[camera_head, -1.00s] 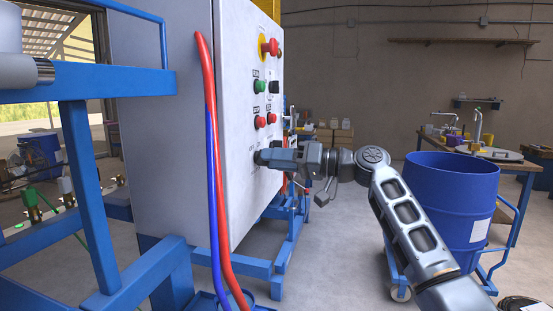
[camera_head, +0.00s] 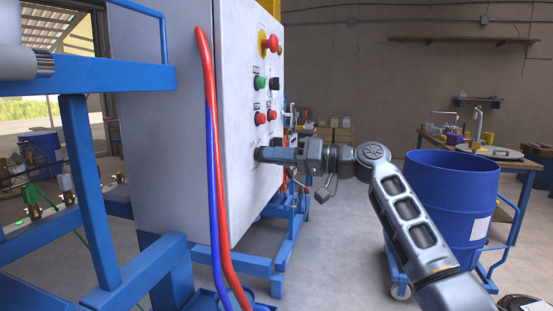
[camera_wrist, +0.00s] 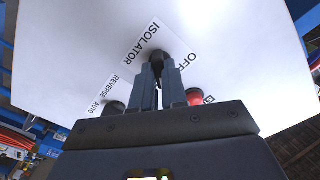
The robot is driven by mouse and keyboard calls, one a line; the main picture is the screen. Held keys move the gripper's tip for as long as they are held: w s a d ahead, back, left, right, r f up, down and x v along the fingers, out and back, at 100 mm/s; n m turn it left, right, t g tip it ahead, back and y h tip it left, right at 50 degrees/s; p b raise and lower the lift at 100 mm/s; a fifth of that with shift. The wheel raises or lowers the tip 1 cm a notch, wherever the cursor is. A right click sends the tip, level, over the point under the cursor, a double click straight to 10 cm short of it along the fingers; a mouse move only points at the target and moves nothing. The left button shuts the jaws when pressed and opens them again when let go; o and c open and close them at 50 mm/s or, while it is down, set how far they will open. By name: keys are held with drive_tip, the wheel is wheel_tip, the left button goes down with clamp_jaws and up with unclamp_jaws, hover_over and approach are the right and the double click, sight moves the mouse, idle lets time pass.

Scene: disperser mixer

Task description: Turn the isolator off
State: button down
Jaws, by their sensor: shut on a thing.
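The isolator knob (camera_wrist: 157,58) is a small dark knob on the light panel, under an "ISOLATOR" label and beside the letters "OFF" in the wrist view. My gripper (camera_wrist: 158,75) is shut on it, with its fingers on either side. The fingers hide part of the knob and of the label. In the head view my gripper (camera_head: 262,155) reaches the control cabinet's (camera_head: 240,120) front from the right, low on the panel.
Red and blue hoses (camera_head: 212,150) run down the cabinet's near edge. A blue drum (camera_head: 455,195) stands at the right. Open floor lies between.

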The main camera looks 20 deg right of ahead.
drive_tip(key=n+b, duration=0.1)
drive_tip(key=b, duration=0.2)
drive_tip(key=f+n+b, duration=0.1)
drive_tip(key=n+b, duration=0.1)
drive_tip(key=b, duration=0.1)
drive_tip(key=shift+b, duration=0.3)
drive_tip(key=shift+d+r+n+b, duration=0.1)
drive_tip(key=shift+r+n+b, duration=0.05)
drive_tip(key=shift+n+b, duration=2)
drive_tip(key=shift+a+r+n+b, duration=0.1)
drive_tip(key=shift+r+n+b, duration=0.05)
drive_tip(key=shift+n+b, duration=2)
drive_tip(key=shift+d+r+n+b, duration=0.1)
drive_tip(key=shift+r+n+b, duration=0.05)
drive_tip(key=shift+n+b, duration=2)
drive_tip(key=c, duration=1.2)
unclamp_jaws()
drive_tip(key=shift+o, duration=0.2)
